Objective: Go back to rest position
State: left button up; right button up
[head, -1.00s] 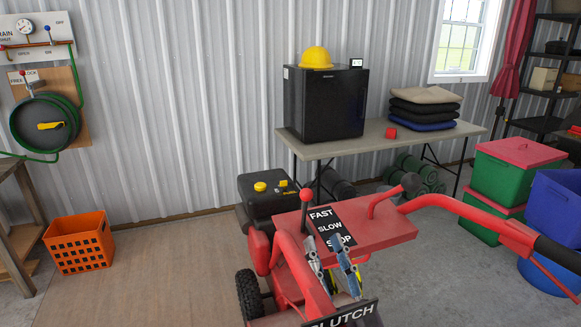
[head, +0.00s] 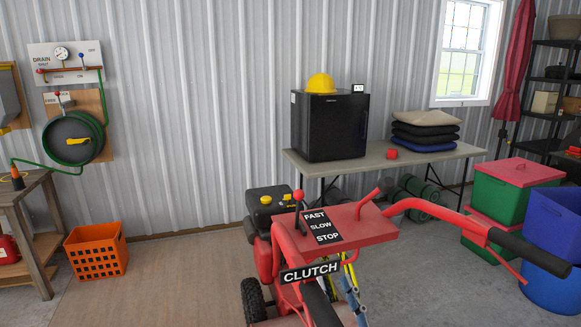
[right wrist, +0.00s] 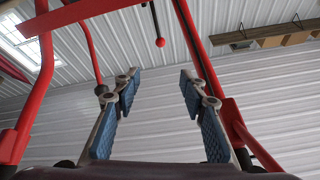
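My right gripper (head: 350,287) shows low in the head view, beside the red tiller machine's handlebars and below the CLUTCH sign (head: 311,272). In the right wrist view its two blue-padded fingers (right wrist: 160,78) stand apart with nothing between them. Red bars of the tiller (head: 350,232) run on both sides of the fingers there, and a red-knobbed lever (right wrist: 160,42) shows above. I cannot tell whether the fingers touch the tiller. My left gripper is not in view.
A table (head: 455,152) with a black fridge (head: 329,127) and folded cushions stands against the wall. Green and blue bins (head: 553,230) are at right. An orange crate (head: 96,251) and wooden bench are at left. Floor between crate and tiller is clear.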

notch_tip(320, 180, down, 26)
jog(key=d+g+h, duration=0.1)
jog(key=g+h, duration=0.1)
jog(key=g, duration=0.4)
jog(key=s+d+f+g, duration=0.1)
jog(key=s+f, duration=0.2)
jog(key=f, duration=0.3)
jog(key=s+d+f+n+g+h, duration=0.1)
jog(key=s+f+g, duration=0.15)
jog(key=f, duration=0.35)
jog(key=s+d+f+g, duration=0.1)
jog(key=s+f, duration=0.2)
jog(key=f, duration=0.3)
jog(key=s+d+f+g+h, duration=0.1)
jog(key=s+d+f+g, duration=0.15)
jog(key=s+f, duration=0.65)
jog(key=s+d+f+g, duration=0.2)
jog(key=s+f, duration=0.3)
jog(key=s, duration=0.5)
jog(key=s+d+f+n+g+h, duration=0.1)
jog(key=s+d+f+g, duration=0.2)
jog(key=s+f, duration=0.3)
jog(key=s+d+f+g+h, duration=0.1)
jog(key=s+f, duration=0.4)
jog(key=s, duration=1.1)
jog(key=shift+d+f+n+g, duration=0.2)
jog(key=shift+d+n+g, duration=0.1)
jog(key=shift+d+g, duration=0.7)
jog(key=shift+a, duration=0.15)
jog(key=shift+c, duration=0.2)
